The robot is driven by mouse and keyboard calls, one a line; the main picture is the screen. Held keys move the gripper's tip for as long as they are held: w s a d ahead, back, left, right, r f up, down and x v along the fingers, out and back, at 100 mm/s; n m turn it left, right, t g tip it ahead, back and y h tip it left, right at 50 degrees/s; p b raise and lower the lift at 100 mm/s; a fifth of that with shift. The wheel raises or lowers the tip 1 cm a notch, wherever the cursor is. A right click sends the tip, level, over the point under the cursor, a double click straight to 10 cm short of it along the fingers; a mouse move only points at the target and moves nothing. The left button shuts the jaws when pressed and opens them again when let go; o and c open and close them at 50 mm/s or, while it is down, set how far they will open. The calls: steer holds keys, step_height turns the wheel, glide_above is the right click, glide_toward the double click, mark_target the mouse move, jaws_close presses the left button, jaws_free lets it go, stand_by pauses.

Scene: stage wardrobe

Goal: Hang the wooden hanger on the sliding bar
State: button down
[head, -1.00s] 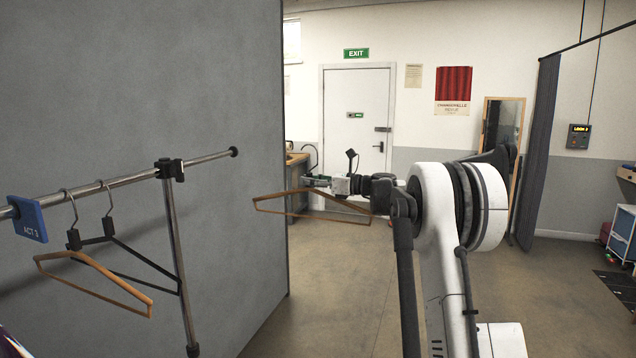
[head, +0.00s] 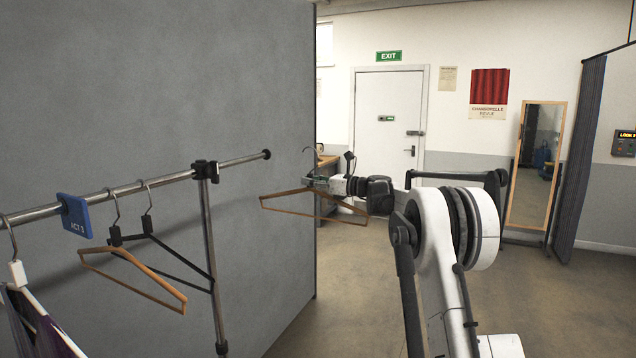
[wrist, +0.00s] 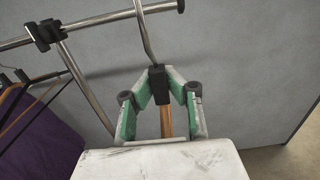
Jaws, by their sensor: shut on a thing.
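My gripper (head: 311,181) is shut on the wooden hanger (head: 290,208) and holds it in the air, to the right of the bar's free end in the head view. The hanger's hook points up above the jaws. In the wrist view, my gripper (wrist: 160,90) closes on the hanger's dark neck (wrist: 158,84), with the metal hook (wrist: 146,35) rising beyond it. The sliding bar (head: 237,160) is a metal tube ending in a black cap, on an upright post with a black clamp (head: 205,170). The bar also shows in the wrist view (wrist: 110,17), where the hook overlaps its end part; contact cannot be told.
Another wooden hanger (head: 135,277) and a black hanger (head: 180,257) hang on the bar, left of the post. A blue ACT 3 tag (head: 75,216) and a purple garment (head: 38,330) are further left. A grey panel (head: 260,80) stands behind. The bar's right end is bare.

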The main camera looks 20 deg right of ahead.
steer(key=p+x, duration=0.2)
steer(key=x, duration=1.1)
steer(key=shift+a+r+p, duration=0.1)
steer(key=shift+p, duration=0.3)
steer(key=shift+w+a, duration=0.2)
steer(key=shift+w, duration=0.05)
steer(key=shift+s, duration=0.1)
steer(key=shift+w+a, duration=0.1)
steer(key=shift+w, duration=0.15)
steer(key=shift+w+a+p, duration=0.2)
steer(key=shift+w+p, duration=0.05)
steer(key=shift+p, duration=0.15)
steer(key=shift+p+x, duration=1.25)
steer(key=shift+x, duration=0.75)
steer(key=shift+p+x, duration=1.2)
steer(key=shift+p, duration=0.35)
